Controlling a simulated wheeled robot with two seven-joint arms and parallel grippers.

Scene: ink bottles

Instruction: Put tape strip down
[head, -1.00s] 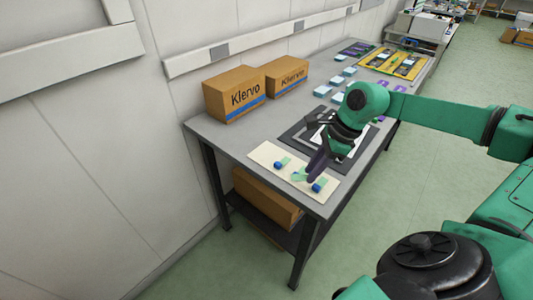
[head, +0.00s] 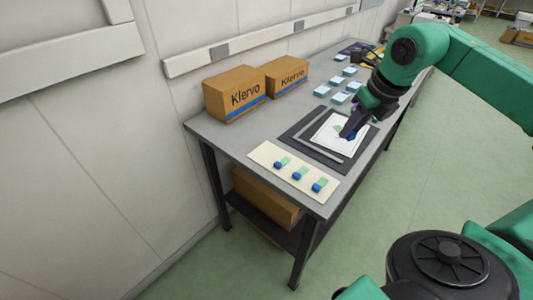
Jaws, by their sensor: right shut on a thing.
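A cream board (head: 259,154) lies near the front of the grey table, with several small blue pieces and pale green strips on it in a row. A white sheet (head: 327,144) lies on a dark mat (head: 297,134) behind it. My right gripper (head: 346,134) is low over the sheet, with its fingers shut on a tape strip. A small green patch, the tape strip (head: 338,128), shows beside the fingertips. Whether it touches the sheet cannot be told. My left gripper is not in view.
Two cardboard boxes (head: 233,93) stand along the wall at the table's left. Several pale blue-white small boxes (head: 340,98) lie behind the mat.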

